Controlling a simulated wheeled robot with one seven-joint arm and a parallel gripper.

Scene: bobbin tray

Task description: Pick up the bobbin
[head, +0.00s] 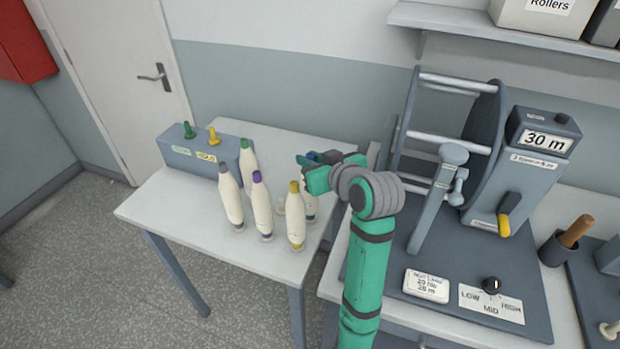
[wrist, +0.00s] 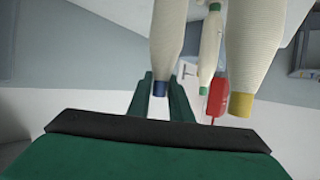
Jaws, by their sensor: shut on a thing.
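Cream bobbins with coloured tips stand upright on the small white table (head: 185,230). They include a grey-tipped one (head: 231,198), a green-tipped one (head: 248,165), a purple-tipped one (head: 262,208) and a yellow-tipped one (head: 296,220). My gripper (head: 322,168) is at the table's right side, shut on a blue-tipped bobbin (head: 311,207). In the wrist view this bobbin (wrist: 170,45) has its blue tip between the green fingers. My gripper partly hides it in the head view, and I cannot tell whether its base touches the table.
A grey block (head: 195,158) with green and yellow pegs stands at the table's back left. A winding machine with a large reel (head: 484,140) stands on the bench close to the right of my arm. The yellow-tipped bobbin stands close beside the held one. The table's front left is clear.

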